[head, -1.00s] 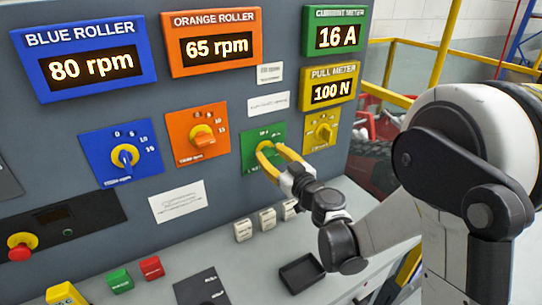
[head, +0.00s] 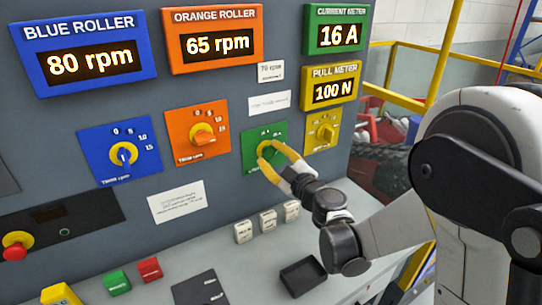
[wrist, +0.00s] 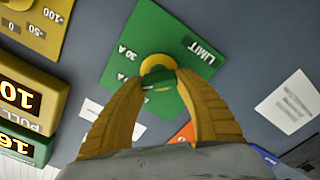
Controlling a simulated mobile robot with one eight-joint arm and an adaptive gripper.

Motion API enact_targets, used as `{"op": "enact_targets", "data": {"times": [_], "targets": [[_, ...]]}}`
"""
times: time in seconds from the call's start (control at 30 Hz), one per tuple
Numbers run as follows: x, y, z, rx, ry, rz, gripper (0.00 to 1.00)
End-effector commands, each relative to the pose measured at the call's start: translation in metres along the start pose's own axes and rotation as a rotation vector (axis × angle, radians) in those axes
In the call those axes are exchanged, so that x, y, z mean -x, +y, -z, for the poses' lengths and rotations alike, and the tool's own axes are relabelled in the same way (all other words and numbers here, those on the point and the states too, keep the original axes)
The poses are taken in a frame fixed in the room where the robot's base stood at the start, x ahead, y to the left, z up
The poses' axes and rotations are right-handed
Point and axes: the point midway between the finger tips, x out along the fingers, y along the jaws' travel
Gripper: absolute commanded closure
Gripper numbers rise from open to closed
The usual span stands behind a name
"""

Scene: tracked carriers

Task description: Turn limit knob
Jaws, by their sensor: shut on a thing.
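The limit knob (wrist: 157,64) has a yellow round base and a green grip. It sits on a green plate (wrist: 190,50) marked LIMIT and 30 A, upside down in the wrist view. In the head view the green plate (head: 279,137) is on the panel between the orange and yellow plates. My gripper (wrist: 161,80) has its two yellow fingers on either side of the knob's green grip, closed on it. In the head view my gripper (head: 267,153) reaches the knob from the lower right and hides much of it.
Above are the current meter (head: 338,36), reading 16 A, and the pull meter (head: 331,91), reading 100 N. The yellow pull knob (head: 324,133) is close on the right and the orange knob (head: 203,135) on the left. A black tray (head: 303,276) lies on the desk below.

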Motion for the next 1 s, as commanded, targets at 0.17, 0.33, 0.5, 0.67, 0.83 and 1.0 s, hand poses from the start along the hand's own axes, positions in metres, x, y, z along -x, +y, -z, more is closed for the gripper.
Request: {"op": "enact_targets", "data": {"times": [0.17,0.33,0.5,0.67,0.83,1.0], "targets": [[-0.001,0.001,0.000,0.012,0.000,-0.001,0.90],[-0.001,0.001,0.000,0.012,0.000,-0.001,0.90],[-0.001,0.001,0.000,0.011,0.000,-0.001,0.45],[0.000,0.000,0.000,0.011,0.000,0.000,0.37],[0.000,0.000,0.000,0.011,0.000,0.000,0.37],[0.017,0.001,0.000,0.011,-0.001,-0.001,0.37]]}}
